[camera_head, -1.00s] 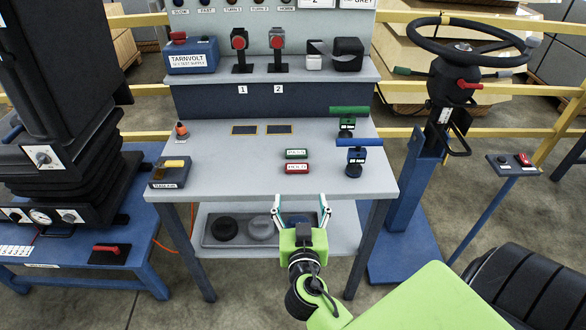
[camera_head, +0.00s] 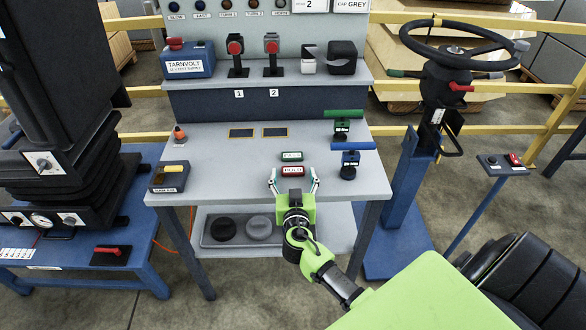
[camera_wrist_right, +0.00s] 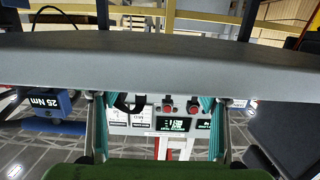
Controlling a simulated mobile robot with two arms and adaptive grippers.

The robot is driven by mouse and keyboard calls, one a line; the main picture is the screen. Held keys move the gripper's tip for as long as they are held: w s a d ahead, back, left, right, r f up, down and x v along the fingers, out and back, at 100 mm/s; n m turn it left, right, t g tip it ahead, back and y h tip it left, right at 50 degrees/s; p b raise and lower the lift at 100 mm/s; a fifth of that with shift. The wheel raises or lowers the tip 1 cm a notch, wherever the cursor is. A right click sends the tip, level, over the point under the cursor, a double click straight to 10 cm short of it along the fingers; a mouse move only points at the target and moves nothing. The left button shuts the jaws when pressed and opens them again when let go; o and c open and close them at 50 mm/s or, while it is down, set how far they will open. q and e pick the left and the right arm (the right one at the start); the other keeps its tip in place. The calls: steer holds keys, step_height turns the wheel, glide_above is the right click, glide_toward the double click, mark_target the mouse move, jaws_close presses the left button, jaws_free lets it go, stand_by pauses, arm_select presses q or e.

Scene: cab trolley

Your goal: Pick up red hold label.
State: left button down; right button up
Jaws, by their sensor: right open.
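The red hold label (camera_head: 292,170) is a small red-framed plate with a white face, lying on the grey bench top (camera_head: 225,165) near its front edge. My right gripper (camera_head: 295,182) is open at the bench's front edge. In the head view its two fingers show to the left and right of the label, with the label between or just beyond the tips. I cannot tell whether they touch it. In the right wrist view the open fingers (camera_wrist_right: 157,115) show, but I cannot make out the label. My left gripper is not in view.
A green-framed label (camera_head: 292,156) lies just behind the red one. A blue-handled tool (camera_head: 348,158) and a green-handled tool (camera_head: 342,128) stand close by on the right. A yellow-topped box (camera_head: 170,177) sits at the bench's left.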

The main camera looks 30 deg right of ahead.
steer(key=shift+w+d, duration=0.25)
steer(key=shift+w, duration=0.15)
steer(key=c, duration=1)
steer(key=shift+o, duration=0.2)
steer(key=shift+r, duration=0.1)
